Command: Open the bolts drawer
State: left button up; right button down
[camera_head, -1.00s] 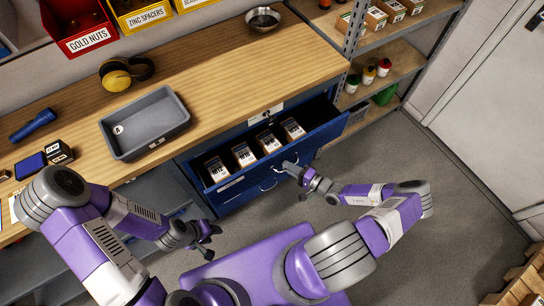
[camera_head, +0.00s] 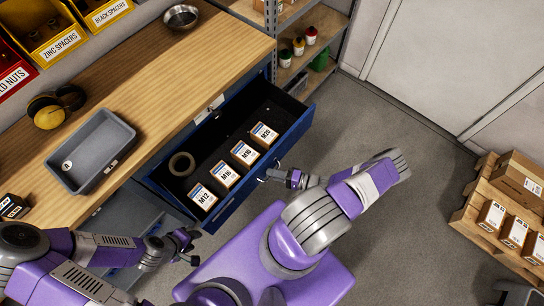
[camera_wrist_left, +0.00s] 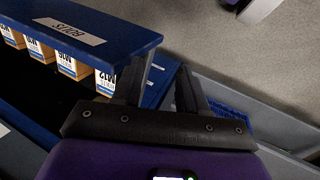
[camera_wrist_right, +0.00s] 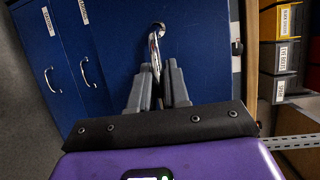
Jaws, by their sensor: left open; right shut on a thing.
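The blue bolts drawer (camera_head: 293,135) is pulled out from under the workbench. My right gripper (camera_head: 268,176) is at the drawer front. In the right wrist view my right gripper (camera_wrist_right: 158,84) is shut on the metal drawer handle (camera_wrist_right: 155,45). My left gripper (camera_head: 190,247) is open and empty, below the drawer's left end; in the left wrist view its fingers (camera_wrist_left: 160,88) are apart beside the drawer front.
The wooden workbench (camera_head: 165,85) carries a grey tray (camera_head: 117,130), yellow ear defenders (camera_head: 50,117) and a metal bowl (camera_head: 181,15). A shelf rack (camera_head: 315,20) stands at the bench's right end. A pallet with boxes (camera_head: 468,207) is at the right. The floor between is clear.

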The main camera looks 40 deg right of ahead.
jog(key=c, duration=1.2)
grip_release()
jog(key=v, duration=0.7)
jog(key=shift+s+d, duration=0.2)
jog(key=shift+s, duration=0.05)
